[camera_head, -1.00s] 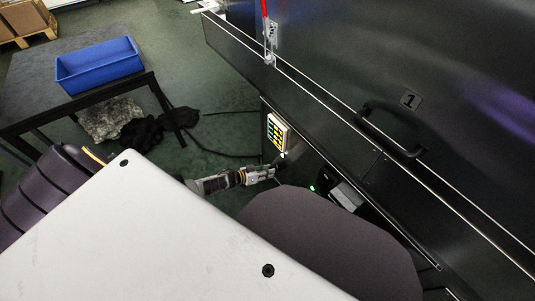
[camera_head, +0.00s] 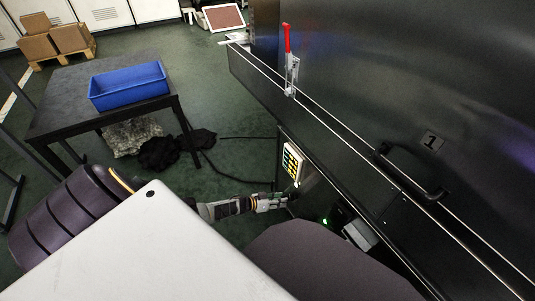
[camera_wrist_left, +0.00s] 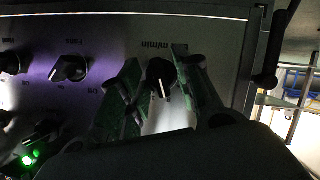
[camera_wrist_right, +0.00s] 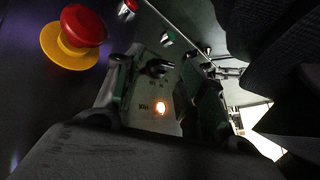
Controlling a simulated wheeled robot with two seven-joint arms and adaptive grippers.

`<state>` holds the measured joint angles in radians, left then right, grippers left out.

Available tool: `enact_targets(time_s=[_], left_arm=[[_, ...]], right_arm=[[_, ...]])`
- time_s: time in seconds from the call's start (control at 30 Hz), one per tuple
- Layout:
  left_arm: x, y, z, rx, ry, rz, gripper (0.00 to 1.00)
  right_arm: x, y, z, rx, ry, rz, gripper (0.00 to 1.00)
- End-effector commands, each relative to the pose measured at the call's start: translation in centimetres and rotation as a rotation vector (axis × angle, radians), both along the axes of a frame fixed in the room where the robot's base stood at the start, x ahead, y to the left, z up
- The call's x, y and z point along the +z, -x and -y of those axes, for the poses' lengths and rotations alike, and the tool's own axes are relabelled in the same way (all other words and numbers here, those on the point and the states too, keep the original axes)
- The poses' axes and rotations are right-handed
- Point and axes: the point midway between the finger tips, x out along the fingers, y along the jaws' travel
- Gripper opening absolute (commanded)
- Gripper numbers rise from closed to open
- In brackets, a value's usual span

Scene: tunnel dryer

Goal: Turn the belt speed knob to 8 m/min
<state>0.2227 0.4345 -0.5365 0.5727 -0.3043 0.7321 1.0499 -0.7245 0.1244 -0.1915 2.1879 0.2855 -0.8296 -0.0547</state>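The belt speed knob (camera_wrist_left: 160,76) is black with a white pointer line, beside an upside-down "m/min" label on the control panel (camera_wrist_left: 218,32). The pointer is toward the bottom of the left wrist view. My left gripper (camera_wrist_left: 155,68) has its green-padded fingers on either side of the knob, with narrow gaps showing; contact is not visible. In the head view my left gripper (camera_head: 272,203) is at the machine's side, and the knob is hidden there. My right gripper (camera_wrist_right: 162,75) is open and empty, facing a panel with a dark knob (camera_wrist_right: 158,67) and a lit orange lamp (camera_wrist_right: 160,107).
A red emergency stop button (camera_wrist_right: 75,35) on a yellow base is left of my right gripper. Other knobs (camera_wrist_left: 70,68) and a green lamp (camera_wrist_left: 28,160) are left of the speed knob. A blue bin (camera_head: 128,86) stands on a black table (camera_head: 65,108).

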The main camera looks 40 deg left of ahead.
Motion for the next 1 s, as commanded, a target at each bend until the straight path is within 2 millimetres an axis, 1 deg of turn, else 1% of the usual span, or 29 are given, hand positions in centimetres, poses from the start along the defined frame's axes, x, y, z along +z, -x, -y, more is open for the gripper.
enact_targets(time_s=[0.53, 1.0], left_arm=[[0.9, 2.1, -1.2, -0.001, -0.001, 0.000, 0.33], [2.2, 5.0, -2.9, -0.002, 0.000, -0.002, 0.33]], right_arm=[[0.1, -0.1, 0.1, 0.001, 0.002, 0.003, 0.40], [0.1, -0.1, 0.1, 0.001, 0.002, 0.003, 0.40]])
